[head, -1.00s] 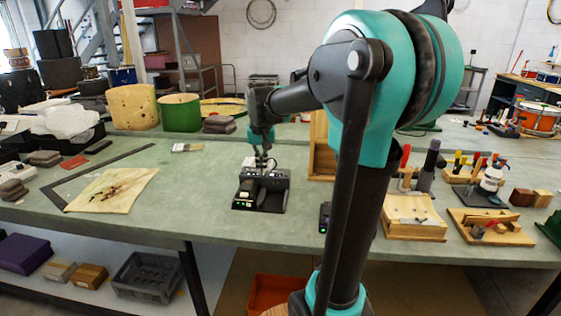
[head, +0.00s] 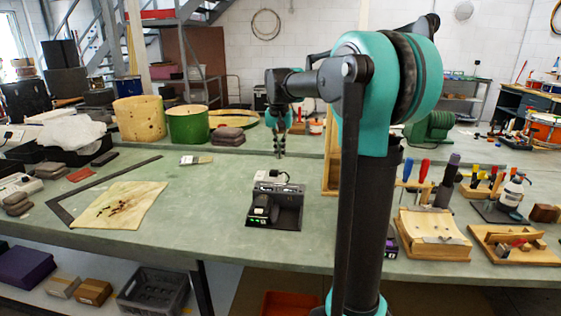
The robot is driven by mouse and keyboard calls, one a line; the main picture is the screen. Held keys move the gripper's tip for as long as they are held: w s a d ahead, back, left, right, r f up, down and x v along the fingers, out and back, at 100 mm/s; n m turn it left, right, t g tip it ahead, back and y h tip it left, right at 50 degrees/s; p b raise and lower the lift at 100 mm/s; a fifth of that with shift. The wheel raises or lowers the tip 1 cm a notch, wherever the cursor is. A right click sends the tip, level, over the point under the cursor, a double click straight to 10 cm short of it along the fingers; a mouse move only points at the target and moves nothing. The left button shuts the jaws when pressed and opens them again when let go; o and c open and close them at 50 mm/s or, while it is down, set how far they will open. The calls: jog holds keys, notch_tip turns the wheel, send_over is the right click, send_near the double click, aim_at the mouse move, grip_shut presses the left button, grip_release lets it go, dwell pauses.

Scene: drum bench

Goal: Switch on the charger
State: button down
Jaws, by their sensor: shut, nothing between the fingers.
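The charger (head: 288,212) is a dark box on the green bench top, near the front edge at the middle. A dark battery-like block (head: 262,207) sits in its left part. Small green lights show on the front below the block. A white piece with a dark plug-like part (head: 271,177) is at the charger's back edge. My gripper (head: 280,153) is shut and empty. It points down, above and behind the charger, clear of it. The switch itself is too small to make out.
An L-shaped square (head: 62,213) and a stained cloth (head: 120,204) lie to the left. A brush (head: 196,160) lies behind. A wooden block with a curved sheet (head: 432,238) stands right of my arm. Bench around the charger is clear on its left.

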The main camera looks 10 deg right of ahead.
aim_at(281, 187)
jog(key=f, duration=0.4)
jog(key=w+f, duration=0.1)
jog(key=f, duration=0.7)
jog(key=shift+w+d+f, duration=0.15)
jog(key=shift+w+d, duration=0.1)
jog(key=shift+w, duration=0.05)
jog(key=shift+f, duration=0.1)
jog(key=shift+w+f+g, duration=0.15)
jog(key=shift+f+g, duration=0.05)
jog(key=shift+g, duration=0.2)
jog(key=shift+s+a+r, duration=0.2)
jog(key=shift+s, duration=0.6)
notch_tip(281, 187, up, 14)
jog(key=w, duration=0.2)
jog(key=shift+d, duration=0.3)
